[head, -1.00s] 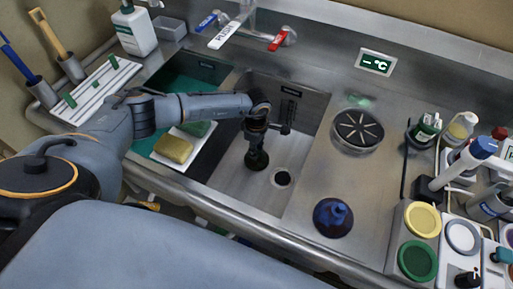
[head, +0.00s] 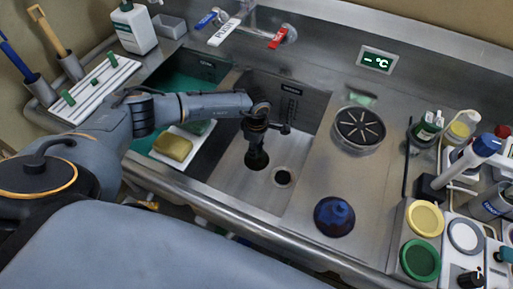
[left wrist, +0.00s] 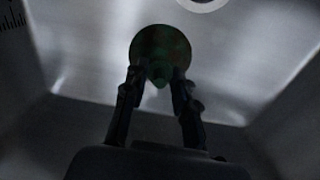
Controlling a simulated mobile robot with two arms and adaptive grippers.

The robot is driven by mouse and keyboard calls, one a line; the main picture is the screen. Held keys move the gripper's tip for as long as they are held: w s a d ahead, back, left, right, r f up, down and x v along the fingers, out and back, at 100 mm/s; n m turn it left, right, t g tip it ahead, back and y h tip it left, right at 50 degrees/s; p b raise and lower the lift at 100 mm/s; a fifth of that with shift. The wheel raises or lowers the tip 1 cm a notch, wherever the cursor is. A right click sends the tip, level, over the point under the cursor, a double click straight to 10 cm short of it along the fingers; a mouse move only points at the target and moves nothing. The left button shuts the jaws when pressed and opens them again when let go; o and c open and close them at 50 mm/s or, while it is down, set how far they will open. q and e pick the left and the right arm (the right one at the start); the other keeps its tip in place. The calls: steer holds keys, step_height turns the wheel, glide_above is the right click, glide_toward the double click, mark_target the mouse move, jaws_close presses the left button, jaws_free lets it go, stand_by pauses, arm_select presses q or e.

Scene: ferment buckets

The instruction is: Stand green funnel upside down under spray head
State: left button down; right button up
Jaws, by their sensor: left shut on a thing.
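My left gripper (head: 257,148) points down into the bare steel sink basin. Its two fingers (left wrist: 160,82) are shut on the green funnel (left wrist: 158,48), which looks very dark and round in the left wrist view. In the head view the funnel (head: 256,160) is a dark shape below the fingers, left of the drain (head: 282,176). I cannot tell whether it touches the basin floor. A round black slotted disc (head: 359,128) is set in the counter right of the basin; I cannot tell whether it is the spray head. My right gripper is out of view.
A dark blue funnel-like piece (head: 334,216) stands on the counter right of the basin. A sponge (head: 173,146) lies on a white board to the left. Taps and a PUSH lever (head: 224,33) are at the back. Bottles and lids crowd the right.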

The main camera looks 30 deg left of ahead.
arm_select(q)
steer(key=shift+f, duration=0.15)
jaws_free()
stand_by(0.4)
stand_by(0.6)
steer(key=shift+r, duration=0.3)
steer(key=shift+r+p, duration=0.6)
steer(key=shift+r, duration=0.15)
steer(key=shift+r, duration=0.1)
steer(key=shift+r+p, duration=0.7)
steer(key=shift+r, duration=0.2)
